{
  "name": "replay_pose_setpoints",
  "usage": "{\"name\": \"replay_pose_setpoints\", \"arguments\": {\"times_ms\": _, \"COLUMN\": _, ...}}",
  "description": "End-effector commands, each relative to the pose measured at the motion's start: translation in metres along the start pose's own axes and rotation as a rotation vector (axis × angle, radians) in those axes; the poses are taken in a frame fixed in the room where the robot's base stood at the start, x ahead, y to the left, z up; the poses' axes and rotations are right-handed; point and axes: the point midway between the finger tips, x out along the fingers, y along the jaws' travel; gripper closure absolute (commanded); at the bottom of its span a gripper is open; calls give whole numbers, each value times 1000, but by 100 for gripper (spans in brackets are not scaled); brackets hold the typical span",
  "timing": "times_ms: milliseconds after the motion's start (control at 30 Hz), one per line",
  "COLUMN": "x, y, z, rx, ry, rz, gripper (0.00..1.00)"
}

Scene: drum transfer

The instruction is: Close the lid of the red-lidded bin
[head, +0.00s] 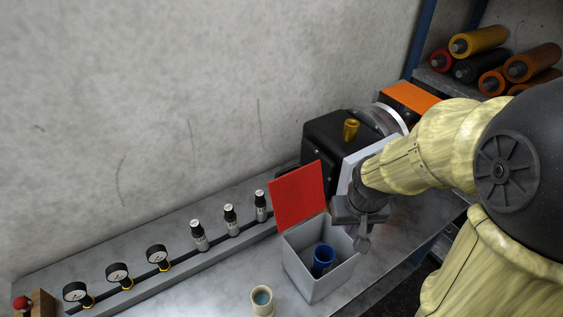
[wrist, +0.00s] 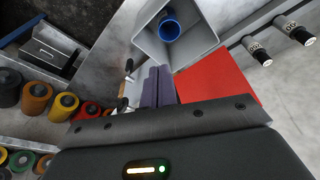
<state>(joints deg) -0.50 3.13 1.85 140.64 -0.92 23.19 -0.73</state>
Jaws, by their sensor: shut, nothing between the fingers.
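The grey bin (head: 309,278) stands on the bench with its red lid (head: 297,195) open and raised at the back left edge. A blue cup-like object (head: 322,258) is inside the bin. My gripper (head: 362,240) is at the bin's right rear side, close to the rim and right of the lid; I cannot tell whether it touches the bin. In the wrist view the shut, empty fingers (wrist: 158,85) point toward the bin (wrist: 202,42), with the red lid (wrist: 215,84) to their right. The blue object shows there too (wrist: 169,28).
A beige cup (head: 262,302) stands in front of the bin. Gauges (head: 118,273) and valves (head: 229,218) line the ledge along the wall. A black machine (head: 325,138) stands behind my arm. Coloured rollers (head: 480,40) lie on a shelf at upper right.

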Motion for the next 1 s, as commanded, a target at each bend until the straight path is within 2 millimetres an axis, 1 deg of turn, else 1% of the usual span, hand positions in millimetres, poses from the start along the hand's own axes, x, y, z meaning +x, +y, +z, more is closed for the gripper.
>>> {"name": "replay_pose_setpoints", "arguments": {"times_ms": 33, "x": 0, "y": -6, "z": -19, "rx": -33, "ry": -1, "rz": -3, "gripper": 100}}
{"name": "replay_pose_setpoints", "arguments": {"times_ms": 167, "x": 1, "y": -27, "z": -70, "rx": -135, "ry": -6, "rz": -16, "gripper": 100}}
{"name": "replay_pose_setpoints", "arguments": {"times_ms": 200, "x": 1, "y": -34, "z": -87, "rx": -167, "ry": -7, "rz": -20, "gripper": 100}}
{"name": "replay_pose_setpoints", "arguments": {"times_ms": 267, "x": 1, "y": -46, "z": -110, "rx": -213, "ry": -10, "rz": -28, "gripper": 100}}
{"name": "replay_pose_setpoints", "arguments": {"times_ms": 300, "x": 1, "y": -55, "z": -124, "rx": -243, "ry": -12, "rz": -35, "gripper": 100}}
{"name": "replay_pose_setpoints", "arguments": {"times_ms": 400, "x": 2, "y": -78, "z": -160, "rx": -315, "ry": -12, "rz": -51, "gripper": 100}}
{"name": "replay_pose_setpoints", "arguments": {"times_ms": 600, "x": 2, "y": -120, "z": -221, "rx": -432, "ry": -11, "rz": -90, "gripper": 100}}
{"name": "replay_pose_setpoints", "arguments": {"times_ms": 700, "x": 1, "y": -138, "z": -244, "rx": -475, "ry": -9, "rz": -108, "gripper": 100}}
{"name": "replay_pose_setpoints", "arguments": {"times_ms": 800, "x": 1, "y": -148, "z": -258, "rx": -499, "ry": -7, "rz": -122, "gripper": 100}}
{"name": "replay_pose_setpoints", "arguments": {"times_ms": 900, "x": 0, "y": -153, "z": -264, "rx": -510, "ry": -6, "rz": -126, "gripper": 100}}
{"name": "replay_pose_setpoints", "arguments": {"times_ms": 1000, "x": 0, "y": -154, "z": -265, "rx": -513, "ry": -7, "rz": -127, "gripper": 100}}
